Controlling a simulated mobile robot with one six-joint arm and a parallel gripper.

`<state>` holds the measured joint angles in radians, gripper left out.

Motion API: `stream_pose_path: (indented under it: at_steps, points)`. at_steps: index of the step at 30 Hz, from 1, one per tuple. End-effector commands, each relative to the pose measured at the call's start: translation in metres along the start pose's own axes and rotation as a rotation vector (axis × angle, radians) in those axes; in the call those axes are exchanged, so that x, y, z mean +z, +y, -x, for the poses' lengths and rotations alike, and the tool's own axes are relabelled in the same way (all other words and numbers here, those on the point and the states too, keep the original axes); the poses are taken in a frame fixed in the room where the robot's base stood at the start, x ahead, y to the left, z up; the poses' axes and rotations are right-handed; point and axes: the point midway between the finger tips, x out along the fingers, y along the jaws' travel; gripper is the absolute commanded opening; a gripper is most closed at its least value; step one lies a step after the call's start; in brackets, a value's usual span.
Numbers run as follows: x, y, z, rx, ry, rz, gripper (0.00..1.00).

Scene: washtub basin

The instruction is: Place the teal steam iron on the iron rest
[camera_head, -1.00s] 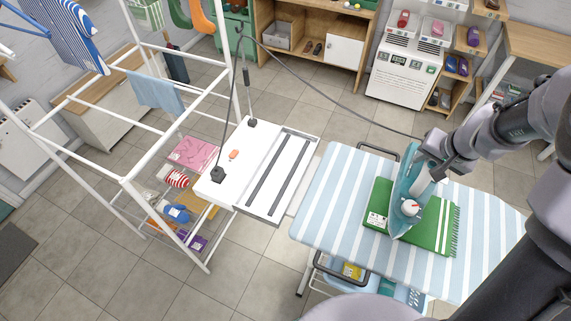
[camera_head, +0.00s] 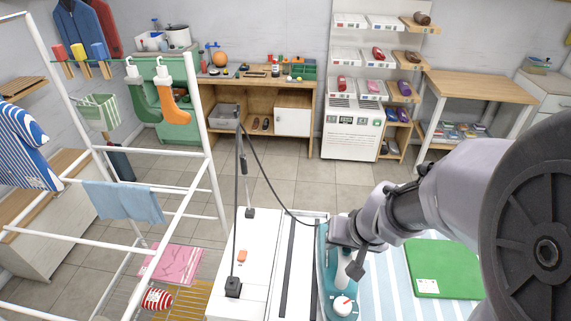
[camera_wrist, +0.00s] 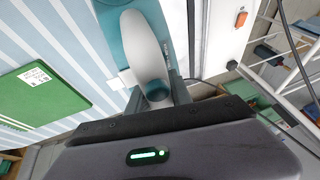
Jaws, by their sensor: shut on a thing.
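The teal steam iron (camera_head: 325,268), with a pale grey handle and a red-and-white dial, is held by my gripper (camera_head: 345,238). The wrist view shows the iron (camera_wrist: 109,50) close up, with my gripper (camera_wrist: 158,97) shut on its handle. The iron rest (camera_head: 302,262), a white surface with two dark rails, lies just left of the iron. The iron overlaps the rest's right edge in the head view. I cannot tell whether its soleplate touches anything. Part of the iron is hidden by my gripper.
A cord runs from a post (camera_head: 241,170) on the white stand to the iron. An orange switch (camera_head: 242,256) sits left of the rails. A white drying rack (camera_head: 205,130) stands left.

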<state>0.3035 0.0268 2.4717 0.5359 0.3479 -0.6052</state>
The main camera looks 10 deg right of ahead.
Motion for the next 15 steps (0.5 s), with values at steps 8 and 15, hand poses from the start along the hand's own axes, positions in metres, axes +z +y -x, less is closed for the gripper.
stream_pose_path:
  at_steps: [8,15]
  points:
    - [-0.046,-0.051,-0.032,-0.001,-0.001,0.005,0.0]
    - [-0.074,-0.082,-0.057,0.0,0.001,0.002,0.0]
